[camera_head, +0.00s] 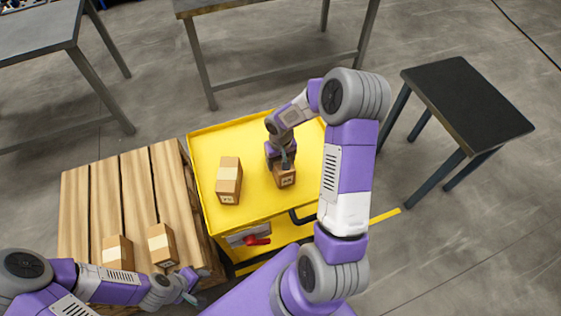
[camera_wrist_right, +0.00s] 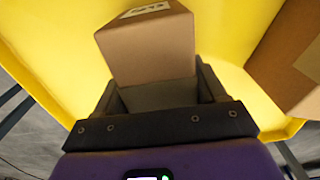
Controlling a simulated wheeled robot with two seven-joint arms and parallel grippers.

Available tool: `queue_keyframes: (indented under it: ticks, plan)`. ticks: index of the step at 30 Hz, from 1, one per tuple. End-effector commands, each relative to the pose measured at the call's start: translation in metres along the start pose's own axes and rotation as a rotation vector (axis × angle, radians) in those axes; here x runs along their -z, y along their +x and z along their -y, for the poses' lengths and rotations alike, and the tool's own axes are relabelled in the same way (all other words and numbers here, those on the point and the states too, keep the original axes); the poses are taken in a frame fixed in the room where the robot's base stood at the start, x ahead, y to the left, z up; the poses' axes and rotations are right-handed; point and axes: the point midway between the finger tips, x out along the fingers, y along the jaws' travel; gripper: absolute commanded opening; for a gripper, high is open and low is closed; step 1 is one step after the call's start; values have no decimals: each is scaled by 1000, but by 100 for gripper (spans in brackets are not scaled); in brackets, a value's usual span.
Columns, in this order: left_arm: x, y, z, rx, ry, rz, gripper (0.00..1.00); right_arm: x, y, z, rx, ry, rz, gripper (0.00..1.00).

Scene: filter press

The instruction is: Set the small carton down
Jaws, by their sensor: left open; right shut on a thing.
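The small carton (camera_head: 285,178) is brown with a printed label and is over the yellow cart top (camera_head: 255,207). My right gripper (camera_head: 283,163) points down and is shut on it. In the right wrist view the carton (camera_wrist_right: 150,50) sits between the two dark fingers (camera_wrist_right: 158,92) with yellow behind it. I cannot tell whether its underside touches the cart. My left gripper (camera_head: 190,288) is open and empty, low at the left by the pallet's front edge.
A larger taped carton (camera_head: 229,180) stands on the cart left of the small one; it also shows in the right wrist view (camera_wrist_right: 288,55). Two cartons (camera_head: 118,252) (camera_head: 162,245) are on the wooden pallet (camera_head: 100,200). A black-topped table (camera_head: 465,100) stands at the right.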

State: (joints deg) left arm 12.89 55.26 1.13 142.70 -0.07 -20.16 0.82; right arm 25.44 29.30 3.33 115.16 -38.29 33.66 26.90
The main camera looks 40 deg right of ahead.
Motion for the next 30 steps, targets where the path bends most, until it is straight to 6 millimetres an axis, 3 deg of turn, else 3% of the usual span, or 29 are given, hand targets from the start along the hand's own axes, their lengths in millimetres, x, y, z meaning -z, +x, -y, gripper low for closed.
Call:
queue_keyframes:
  ticks: [8, 9, 14, 25, 30]
  plan:
    - [0, 2, 1, 0, 0, 0, 43, 1, 1, 0, 0, -1, -3, 20]
    - [0, 3, 1, 0, 0, 0, 43, 0, 2, 0, 0, -1, -1, 72]
    - [0, 2, 1, 0, 0, 0, 43, 0, 1, 0, 0, -1, -1, 96]
    - [0, -2, -1, 0, 0, 0, 43, 0, -4, 0, 0, 0, -1, 96]
    - [-1, -13, -5, 0, 0, 0, 43, 1, -33, 0, -1, 1, -6, 96]
